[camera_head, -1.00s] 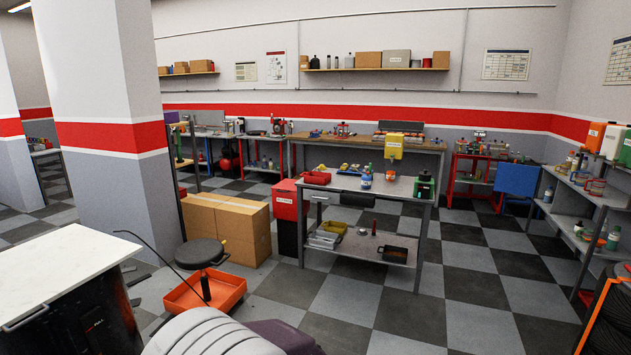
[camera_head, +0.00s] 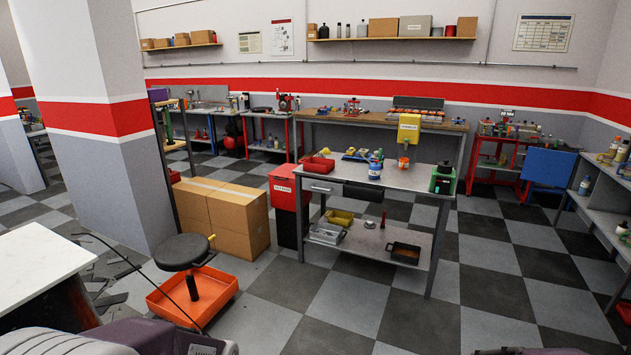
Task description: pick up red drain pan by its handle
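A red tray (camera_head: 317,165) lies on the left part of the metal workbench top (camera_head: 405,178). A larger orange-red tray (camera_head: 222,292) sits on the floor, with the base of a black stool (camera_head: 182,251) standing in it. I cannot tell which of the two is the red drain pan, and I cannot make out a handle on either. Both are well ahead of me, with nothing touching them from my side. Neither of my grippers can be made out; only parts of my own body show along the bottom edge.
Cardboard boxes (camera_head: 233,220) and a red bin (camera_head: 284,190) stand left of the workbench. A black pan (camera_head: 405,252) lies on its lower shelf. A white-topped cabinet (camera_head: 38,262) is at the near left. The checkered floor in front and to the right is clear.

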